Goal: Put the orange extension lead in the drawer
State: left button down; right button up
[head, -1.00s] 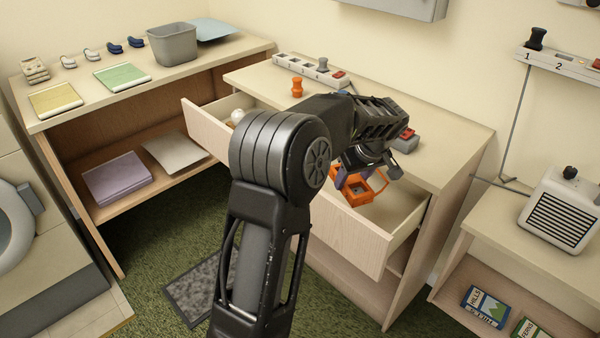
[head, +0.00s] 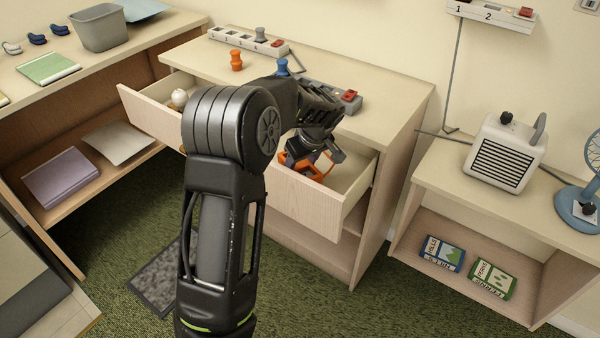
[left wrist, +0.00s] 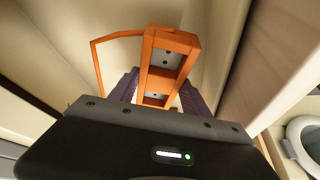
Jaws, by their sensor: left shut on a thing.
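The orange extension lead (head: 289,162) is a blocky orange socket strip with a thin orange cable loop. It is partly hidden by my left gripper (head: 311,160). That gripper is shut on the lead, which sits at the mouth of the open right-hand drawer (head: 300,207). In the left wrist view the strip (left wrist: 166,62) stands between the two purple fingers (left wrist: 158,92), with pale drawer walls around it. I cannot tell whether the lead touches the drawer floor. My right gripper is not in view.
A second drawer (head: 150,118) stands open at the left with a pale round item (head: 179,97) in it. On the desk top (head: 385,105) are a white power strip (head: 240,40), orange and blue knobbed plugs and a switch box. A heater (head: 505,150) stands at the right.

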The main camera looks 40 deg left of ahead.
aim_at(303, 168)
pick_arm(q)
jog(key=shift+f, duration=1.8)
jog(key=shift+f, duration=0.2)
jog(key=c, duration=0.5)
grip_release()
jog(key=shift+r, duration=0.1)
jog(key=shift+r, duration=0.15)
jog(key=v, duration=1.1)
jog(key=shift+s+d+r, duration=0.1)
jog(key=shift+d+r, duration=0.1)
jog(key=shift+r, duration=0.15)
